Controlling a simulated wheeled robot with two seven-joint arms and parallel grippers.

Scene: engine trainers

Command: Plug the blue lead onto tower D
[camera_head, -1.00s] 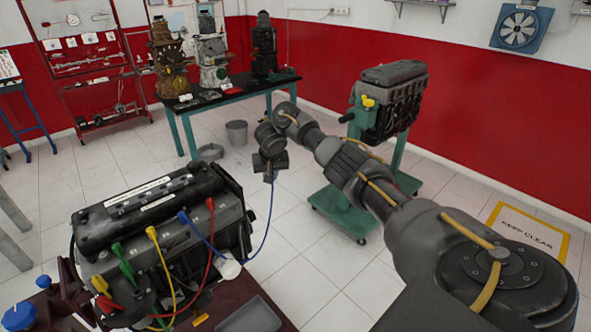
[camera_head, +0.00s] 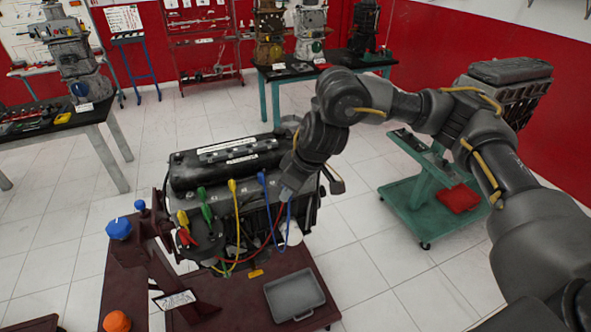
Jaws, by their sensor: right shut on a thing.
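The black engine (camera_head: 235,172) stands on the maroon stand. My right gripper (camera_head: 287,196) is low at the engine's right end, shut on the end of the blue lead (camera_head: 289,222); the jaws and the held plug are small and mostly hidden by my wrist. The blue lead's other end, a blue boot (camera_head: 262,179), stands on the engine's top front edge, and the lead loops down between. A yellow lead (camera_head: 237,212), a green lead (camera_head: 205,207) and a red lead (camera_head: 279,222) run along the engine's front. I cannot tell which tower is D. My left gripper is not in view.
A grey tray (camera_head: 294,294) lies on the maroon stand (camera_head: 236,289) in front of the engine. A blue knob (camera_head: 119,228) and an orange knob (camera_head: 116,321) are at left. A green trolley (camera_head: 425,200) stands at right. Floor between is clear.

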